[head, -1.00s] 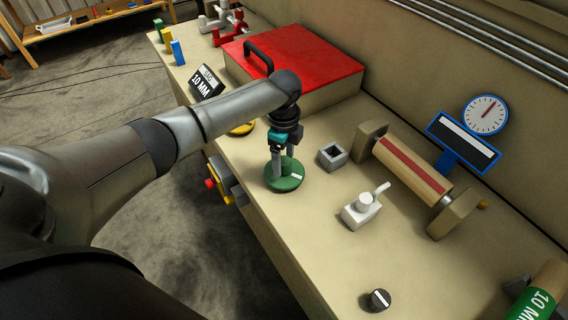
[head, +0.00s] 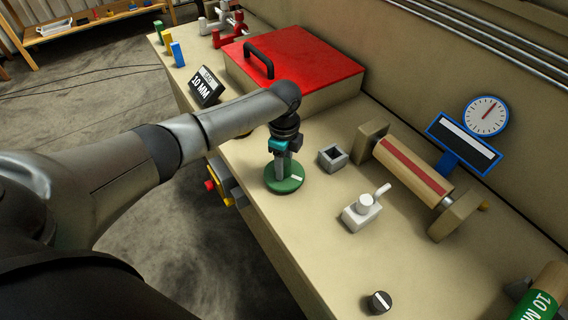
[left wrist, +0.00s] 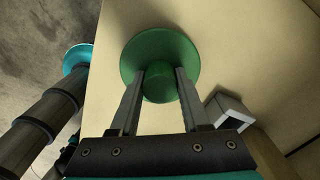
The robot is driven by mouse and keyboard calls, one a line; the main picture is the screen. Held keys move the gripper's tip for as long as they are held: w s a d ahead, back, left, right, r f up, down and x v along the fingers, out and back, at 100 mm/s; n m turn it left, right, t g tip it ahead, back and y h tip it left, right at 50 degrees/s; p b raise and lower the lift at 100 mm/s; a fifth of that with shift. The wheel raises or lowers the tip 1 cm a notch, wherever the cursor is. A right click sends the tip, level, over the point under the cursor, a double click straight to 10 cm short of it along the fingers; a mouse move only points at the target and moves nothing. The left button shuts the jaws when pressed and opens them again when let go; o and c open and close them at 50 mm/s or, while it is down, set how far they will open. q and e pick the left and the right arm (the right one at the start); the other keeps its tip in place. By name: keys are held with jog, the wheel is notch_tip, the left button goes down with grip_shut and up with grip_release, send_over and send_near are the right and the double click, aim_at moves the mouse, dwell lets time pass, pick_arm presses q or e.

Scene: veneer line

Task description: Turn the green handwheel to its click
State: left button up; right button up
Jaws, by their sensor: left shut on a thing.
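The gripper is shut on the hub. My right gripper is not in view.
Right of the wheel stand a small grey square socket (head: 333,158), a white lever block (head: 362,210) and a roller (head: 411,171) on beige supports. A red-lidded box (head: 305,62) stands behind. A black knob (head: 379,301) is nearer. Bare bench lies between wheel and knob.

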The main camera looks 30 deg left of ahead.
pick_arm(q)
grip_shut()
jog(key=shift+r+n+p, duration=0.1)
jog(key=shift+n+p, duration=0.6)
jog(key=shift+p, duration=0.2)
jog(key=shift+n+p, duration=1.15)
jog(key=shift+n, duration=0.05)
jog(key=n+p, duration=0.2)
jog(key=n, duration=0.2)
jog(key=shift+p, duration=0.4)
jog(key=shift+n+p, duration=0.7)
jog(key=shift+n, duration=1.4)
